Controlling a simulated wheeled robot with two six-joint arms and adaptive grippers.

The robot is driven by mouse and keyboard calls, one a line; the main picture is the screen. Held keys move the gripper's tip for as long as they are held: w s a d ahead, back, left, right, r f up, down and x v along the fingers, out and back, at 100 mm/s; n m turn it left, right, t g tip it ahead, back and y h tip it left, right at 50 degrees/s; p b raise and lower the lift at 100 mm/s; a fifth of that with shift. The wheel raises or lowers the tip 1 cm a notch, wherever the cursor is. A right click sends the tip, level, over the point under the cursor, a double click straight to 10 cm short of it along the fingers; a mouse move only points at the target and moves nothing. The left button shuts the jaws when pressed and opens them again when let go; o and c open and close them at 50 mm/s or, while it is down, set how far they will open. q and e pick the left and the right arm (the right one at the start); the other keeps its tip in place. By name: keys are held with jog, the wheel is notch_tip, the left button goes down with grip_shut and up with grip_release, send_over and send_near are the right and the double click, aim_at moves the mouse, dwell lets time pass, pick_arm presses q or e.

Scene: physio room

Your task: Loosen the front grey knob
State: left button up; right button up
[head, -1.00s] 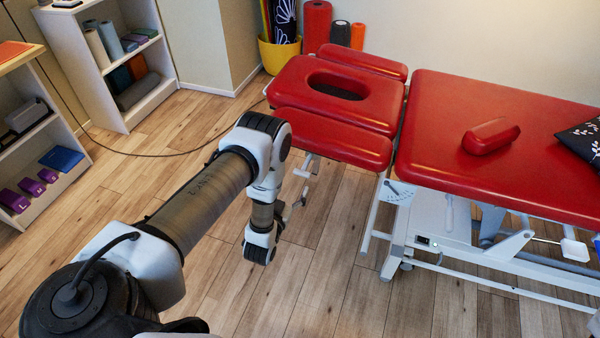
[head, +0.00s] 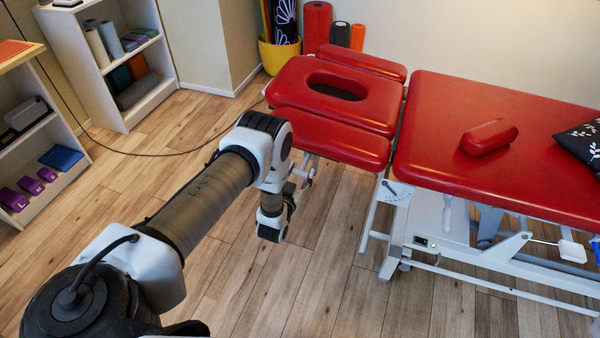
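The red treatment table has a headrest section (head: 335,90) with a face hole and two red armrest pads, the front one (head: 330,137) nearest me. My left arm comes in from the left and bends down in front of this pad. My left gripper (head: 301,178) is small in view, just below the front pad and beside the pale metal fittings under it. My wrist partly covers it, so its finger opening cannot be made out. I cannot pick out the front grey knob clearly; it is small or hidden among these fittings. My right gripper is out of view.
The main red table top (head: 500,150) carries a red bolster (head: 489,137) and a dark patterned cushion (head: 583,142). The white frame (head: 400,225) stands below. White shelves (head: 110,70) are at left. The wooden floor in front is clear.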

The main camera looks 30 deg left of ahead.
pick_arm(q)
jog(key=shift+n, duration=0.4)
jog(key=n+b, duration=0.2)
jog(key=n, duration=0.1)
jog(key=shift+a+n, duration=0.1)
jog(key=shift+n, duration=0.3)
jog(key=n+b, duration=0.2)
jog(key=n, duration=0.2)
jog(key=shift+a+f+n, duration=0.1)
jog(key=shift+n, duration=0.2)
jog(key=n+b, duration=0.2)
jog(key=n, duration=0.2)
jog(key=shift+b, duration=0.4)
jog(key=n+b, duration=0.2)
jog(key=n, duration=0.2)
jog(key=shift+n, duration=0.3)
jog(key=shift+a, duration=0.1)
jog(key=o, duration=1.2)
jog(key=shift+c, duration=0.2)
